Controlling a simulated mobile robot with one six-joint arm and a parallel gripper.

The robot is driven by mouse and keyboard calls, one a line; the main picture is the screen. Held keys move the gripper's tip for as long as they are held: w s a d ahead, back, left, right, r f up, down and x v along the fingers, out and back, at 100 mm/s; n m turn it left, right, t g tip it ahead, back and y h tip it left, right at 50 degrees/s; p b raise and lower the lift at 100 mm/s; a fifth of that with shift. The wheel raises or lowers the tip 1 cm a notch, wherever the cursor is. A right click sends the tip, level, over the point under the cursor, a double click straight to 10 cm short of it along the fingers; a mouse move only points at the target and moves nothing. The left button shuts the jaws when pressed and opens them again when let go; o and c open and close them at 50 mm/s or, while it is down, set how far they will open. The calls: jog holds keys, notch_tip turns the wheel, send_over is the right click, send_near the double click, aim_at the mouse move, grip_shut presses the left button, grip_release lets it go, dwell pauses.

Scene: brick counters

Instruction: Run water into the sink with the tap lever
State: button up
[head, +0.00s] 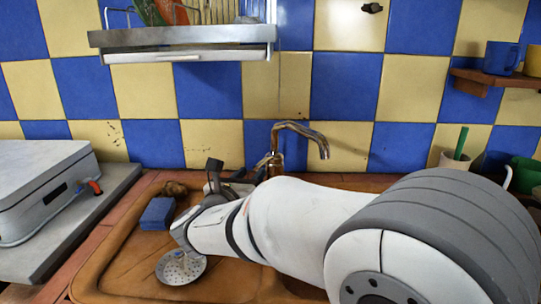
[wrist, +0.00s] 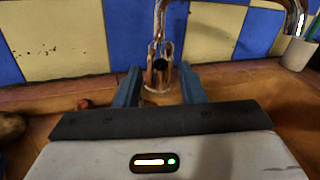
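The tap (head: 316,138) is worn copper-coloured metal, with a curved spout reaching right over the sink (head: 125,258). Its body stands at the back rim, and no stream of water shows below the spout. In the wrist view, the tap body (wrist: 151,76) rises ahead between my fingers, with a dark round spot on its front. I cannot clearly make out the lever. My gripper (wrist: 160,86) is open, with two blue-grey fingers apart and nothing held. In the head view my gripper (head: 232,178) is just left of the tap base, and my arm hides much of the sink.
A blue sponge (head: 157,213) and a brown lump (head: 175,188) lie at the sink's back left. A round drain strainer (head: 181,267) is in the basin. A grey box (head: 40,190) stands left. A dish rack (head: 180,45) hangs above; a cup (head: 452,160) stands right.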

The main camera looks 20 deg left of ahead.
aim_at(266, 160)
jog(key=w, duration=0.5)
jog(key=w+b, duration=0.1)
jog(key=w, duration=0.1)
jog(key=shift+w+d, duration=0.25)
jog(key=shift+d, duration=0.15)
jog(key=shift+c, duration=0.6)
grip_shut()
jog(key=shift+d, duration=0.15)
